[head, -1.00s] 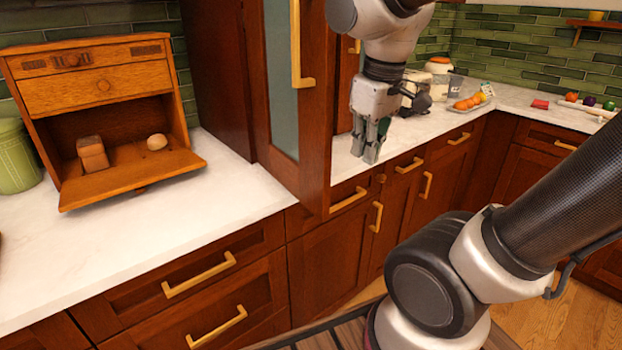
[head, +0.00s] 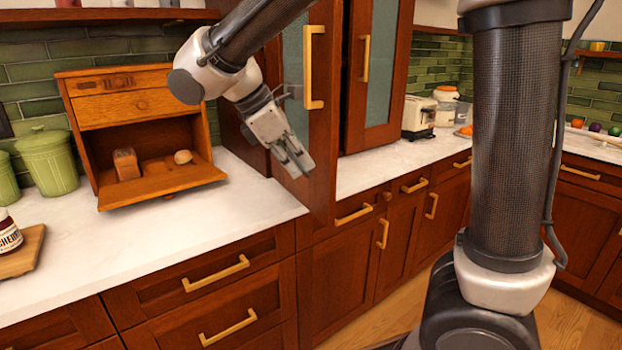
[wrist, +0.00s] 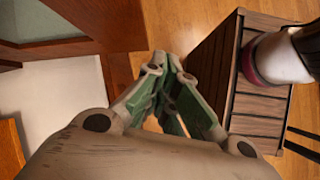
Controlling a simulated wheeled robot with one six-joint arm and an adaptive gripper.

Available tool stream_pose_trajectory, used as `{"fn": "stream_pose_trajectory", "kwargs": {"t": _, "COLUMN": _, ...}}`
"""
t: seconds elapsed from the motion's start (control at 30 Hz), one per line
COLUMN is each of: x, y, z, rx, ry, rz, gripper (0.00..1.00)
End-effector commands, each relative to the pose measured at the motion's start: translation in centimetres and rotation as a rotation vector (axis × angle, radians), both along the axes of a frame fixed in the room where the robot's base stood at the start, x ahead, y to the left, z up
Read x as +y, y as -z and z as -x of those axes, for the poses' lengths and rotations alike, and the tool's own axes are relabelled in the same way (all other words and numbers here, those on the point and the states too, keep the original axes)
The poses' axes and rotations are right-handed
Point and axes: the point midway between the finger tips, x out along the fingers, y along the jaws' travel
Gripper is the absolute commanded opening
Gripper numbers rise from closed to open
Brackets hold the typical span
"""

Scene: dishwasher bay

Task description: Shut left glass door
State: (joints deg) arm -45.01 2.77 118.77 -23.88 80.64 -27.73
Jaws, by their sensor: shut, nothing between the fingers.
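The left glass door (head: 326,130) has a red-brown frame, a teal glass pane and a brass bar handle (head: 314,67). It stands swung out from the tall cabinet over the counter, its handled outer face toward the left. My gripper (head: 300,167) is shut and empty, on the outer-face side of this door, below the handle and overlapping the lower door in the head view. I cannot tell whether it touches the door. In the wrist view the shut fingers (wrist: 168,88) point away from the camera, and the door's frame and glass (wrist: 45,20) show at upper left.
The right glass door (head: 377,75) looks closed. A wooden bread box (head: 135,110) with its flap down stands on the left counter (head: 240,205), beside green canisters (head: 47,160). A toaster (head: 418,117) stands further right. Counter between bread box and door is clear.

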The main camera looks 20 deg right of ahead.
Motion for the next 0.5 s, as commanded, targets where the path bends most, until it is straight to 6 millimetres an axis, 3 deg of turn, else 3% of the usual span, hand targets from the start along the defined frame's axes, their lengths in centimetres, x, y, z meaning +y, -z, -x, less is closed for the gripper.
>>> {"fn": "stream_pose_trajectory", "kwargs": {"t": 0.1, "x": 3.4, "y": -0.4, "z": -1.4, "rx": 0.056, "ry": -0.155, "rz": 0.122, "gripper": 0.0}}
{"fn": "stream_pose_trajectory", "kwargs": {"t": 0.23, "x": 6.1, "y": -1.0, "z": -2.3, "rx": 0.099, "ry": -0.275, "rz": 0.226, "gripper": 0.0}}
{"fn": "stream_pose_trajectory", "kwargs": {"t": 0.37, "x": 6.6, "y": -0.9, "z": -2.6, "rx": 0.113, "ry": -0.312, "rz": 0.26, "gripper": 0.0}}
{"fn": "stream_pose_trajectory", "kwargs": {"t": 0.5, "x": 5.4, "y": 0.2, "z": -2.8, "rx": 0.116, "ry": -0.31, "rz": 0.262, "gripper": 0.0}}
